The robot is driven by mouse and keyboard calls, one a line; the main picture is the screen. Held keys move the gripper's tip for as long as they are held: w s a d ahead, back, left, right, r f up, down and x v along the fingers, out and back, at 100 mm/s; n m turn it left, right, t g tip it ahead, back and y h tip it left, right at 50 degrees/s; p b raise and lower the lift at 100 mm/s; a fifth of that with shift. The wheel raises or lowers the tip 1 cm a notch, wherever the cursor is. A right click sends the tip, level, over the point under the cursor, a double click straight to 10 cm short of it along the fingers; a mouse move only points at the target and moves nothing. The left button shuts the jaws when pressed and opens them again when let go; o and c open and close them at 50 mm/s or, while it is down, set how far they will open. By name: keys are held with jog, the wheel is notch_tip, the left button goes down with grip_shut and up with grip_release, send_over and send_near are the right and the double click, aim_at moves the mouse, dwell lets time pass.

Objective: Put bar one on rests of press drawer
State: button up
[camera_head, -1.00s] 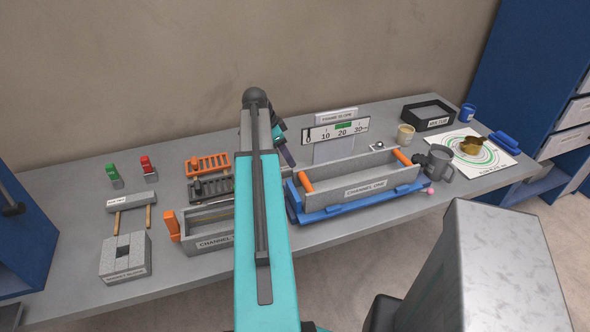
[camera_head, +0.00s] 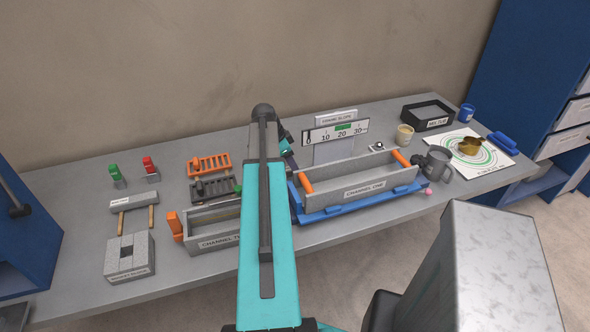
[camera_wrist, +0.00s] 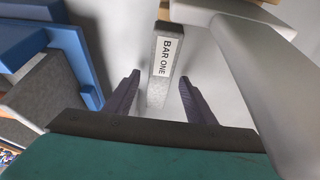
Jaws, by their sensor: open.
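Bar one (camera_wrist: 165,62) shows in the wrist view as a grey bar with a white label reading BAR ONE. My gripper (camera_wrist: 160,98) is open, its two dark fingers apart on either side of the bar's near end, with visible gaps. I cannot tell the height between them. In the head view my arm hides most of the gripper; one dark finger shows just right of the arm, and bar one is not visible. A labelled grey bar (camera_head: 134,202) lies across two wooden sticks at the left. I cannot identify the press drawer or its rests.
Channel one (camera_head: 365,194) sits by a blue frame (camera_head: 350,211) right of my arm. Another grey channel (camera_head: 212,244) is on the left, partly hidden. A pale rounded block (camera_wrist: 245,50) is close right of the fingers; blue parts (camera_wrist: 75,50) are at the left.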

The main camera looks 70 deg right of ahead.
dwell(0.3)
grip_shut()
jog(key=shift+r, duration=0.25)
notch_tip(320, 180, up, 28)
jog(key=b, duration=0.6)
jog(key=shift+f, duration=0.2)
dwell(0.3)
dwell(0.5)
